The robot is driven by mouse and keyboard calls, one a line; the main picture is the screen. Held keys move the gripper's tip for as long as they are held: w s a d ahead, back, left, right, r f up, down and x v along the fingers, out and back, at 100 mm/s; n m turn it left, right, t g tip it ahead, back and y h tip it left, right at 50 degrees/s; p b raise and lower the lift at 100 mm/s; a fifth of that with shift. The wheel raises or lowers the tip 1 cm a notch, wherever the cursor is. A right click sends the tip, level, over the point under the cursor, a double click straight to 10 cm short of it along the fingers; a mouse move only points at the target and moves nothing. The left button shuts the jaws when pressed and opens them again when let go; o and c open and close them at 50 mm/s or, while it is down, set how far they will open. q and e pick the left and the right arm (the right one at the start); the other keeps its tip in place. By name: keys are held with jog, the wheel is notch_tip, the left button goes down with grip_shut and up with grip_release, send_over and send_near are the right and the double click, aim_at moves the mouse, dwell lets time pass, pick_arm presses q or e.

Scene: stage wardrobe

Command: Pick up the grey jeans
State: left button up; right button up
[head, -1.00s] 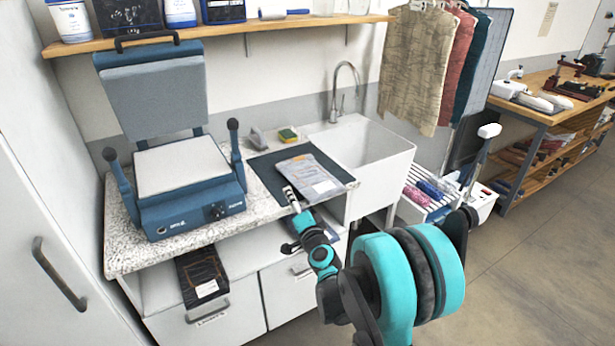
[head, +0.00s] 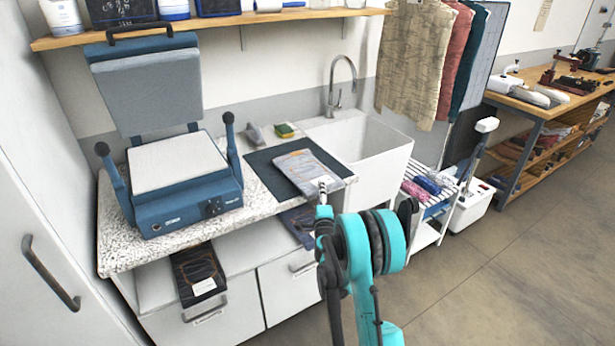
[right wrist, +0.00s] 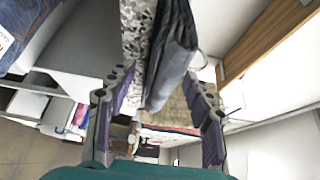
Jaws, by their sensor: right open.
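The folded grey jeans (head: 308,172) lie flat on a dark mat (head: 262,170) on the speckled counter, beside the sink. A pale label shows on them. My right gripper (head: 322,188) is at their front edge near the counter's rim. In the right wrist view the gripper (right wrist: 158,88) is open. The edge of the grey jeans (right wrist: 176,58) and the counter edge (right wrist: 136,45) show between its fingers, the jeans nearer the right finger. Whether the fingers touch the jeans I cannot tell. My left gripper is not in view.
A blue heat press (head: 180,175) stands open on the counter's left. A sink (head: 375,150) is at the right. Dark folded garments (head: 198,272) lie on the shelf below. A sponge (head: 285,130) sits at the back.

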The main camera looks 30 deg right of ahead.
jog(key=shift+w+d, duration=0.15)
jog(key=shift+w, duration=0.2)
grip_shut()
jog(key=shift+r, duration=0.15)
